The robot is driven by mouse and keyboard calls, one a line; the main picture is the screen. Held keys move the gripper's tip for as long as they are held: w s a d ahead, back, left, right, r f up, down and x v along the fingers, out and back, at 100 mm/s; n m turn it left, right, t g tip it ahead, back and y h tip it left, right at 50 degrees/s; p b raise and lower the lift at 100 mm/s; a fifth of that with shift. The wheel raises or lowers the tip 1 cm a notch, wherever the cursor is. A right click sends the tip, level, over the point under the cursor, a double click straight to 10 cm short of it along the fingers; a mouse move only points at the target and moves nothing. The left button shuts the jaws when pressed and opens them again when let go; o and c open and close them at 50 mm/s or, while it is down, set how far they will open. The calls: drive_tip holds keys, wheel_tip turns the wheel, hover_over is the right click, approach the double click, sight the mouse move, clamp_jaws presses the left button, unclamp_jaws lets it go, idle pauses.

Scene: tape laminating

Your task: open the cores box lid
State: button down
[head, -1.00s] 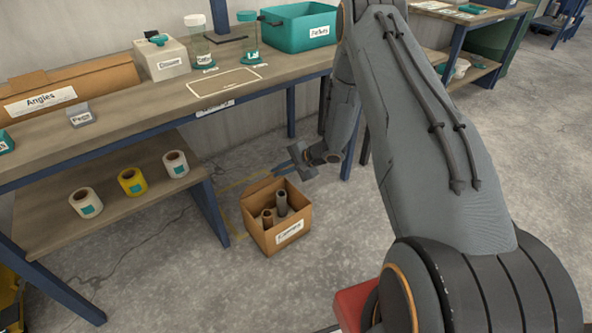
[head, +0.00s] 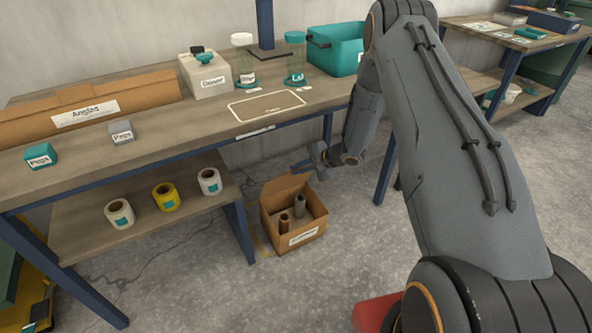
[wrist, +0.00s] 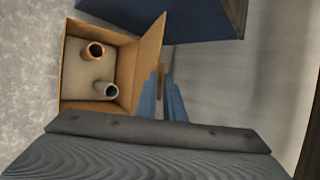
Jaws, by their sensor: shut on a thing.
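The cores box (head: 288,236) is a brown cardboard box with a white label on the floor. Its lid (head: 287,186) stands raised along the back edge, so the inside shows with two tube cores, one brown (head: 284,222) and one grey (head: 300,207). In the wrist view the lid (wrist: 149,55) rises along the box's right side, and both cores show inside. My gripper (head: 308,163) is at the lid's upper edge behind the box. In the wrist view its two blue fingers (wrist: 162,82) are shut on a brown part of the lid, mostly hidden between them.
The workbench (head: 190,148) stands behind and left of the box, with a leg close to the box's left side. Its lower shelf (head: 85,225) holds three tape rolls. Open concrete floor lies in front of the box.

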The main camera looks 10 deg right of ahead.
drive_tip(key=shift+a+r, duration=0.1)
drive_tip(key=shift+r, duration=0.05)
idle(0.7)
drive_tip(key=c, duration=2)
unclamp_jaws()
drive_tip(key=p+v, duration=0.1)
drive_tip(key=v, duration=0.6)
drive_tip(key=shift+s+d+r, duration=0.2)
drive_tip(key=shift+s, duration=0.05)
